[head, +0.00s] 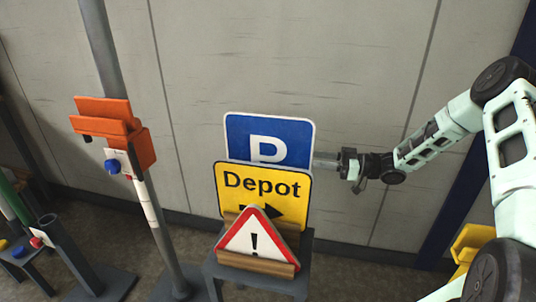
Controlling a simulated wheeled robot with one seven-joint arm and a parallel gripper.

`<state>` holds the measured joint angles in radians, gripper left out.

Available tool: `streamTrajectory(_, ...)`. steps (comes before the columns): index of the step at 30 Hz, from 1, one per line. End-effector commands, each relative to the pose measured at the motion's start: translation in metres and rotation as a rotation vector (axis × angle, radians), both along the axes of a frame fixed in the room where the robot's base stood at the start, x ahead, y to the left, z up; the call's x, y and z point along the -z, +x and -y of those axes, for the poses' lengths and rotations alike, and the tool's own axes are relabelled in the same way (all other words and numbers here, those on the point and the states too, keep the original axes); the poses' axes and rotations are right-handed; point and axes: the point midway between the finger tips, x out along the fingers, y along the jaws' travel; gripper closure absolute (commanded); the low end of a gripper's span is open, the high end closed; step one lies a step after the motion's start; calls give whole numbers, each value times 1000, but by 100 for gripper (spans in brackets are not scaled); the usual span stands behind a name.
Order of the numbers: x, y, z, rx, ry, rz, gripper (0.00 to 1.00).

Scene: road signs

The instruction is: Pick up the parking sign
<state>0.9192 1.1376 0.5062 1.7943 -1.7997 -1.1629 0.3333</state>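The parking sign (268,127) is a blue board with a white border and a white P. It stands upright at the back of a small grey stand, its lower part hidden behind the yellow Depot sign (262,190). A red-bordered warning triangle (254,238) leans in front of both.
The grey stand (304,262) holds the signs near a pale panelled wall (380,60). To the left is a grey pole with an orange bracket (115,125). Farther left are dark stands with tubes (70,255). A yellow object (470,243) is at lower right.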

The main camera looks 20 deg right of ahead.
Motion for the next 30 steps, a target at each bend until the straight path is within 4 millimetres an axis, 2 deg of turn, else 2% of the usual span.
streamTrajectory(5,0,7,-9,-1,1,0,60)
streamTrajectory(15,1,34,-42,0,1,-1,60)
streamTrajectory(23,2,36,-44,1,-1,-1,60)
streamTrajectory(27,2,36,-44,0,-1,-1,99)
streamTrajectory(30,2,35,-44,0,-1,-1,100)
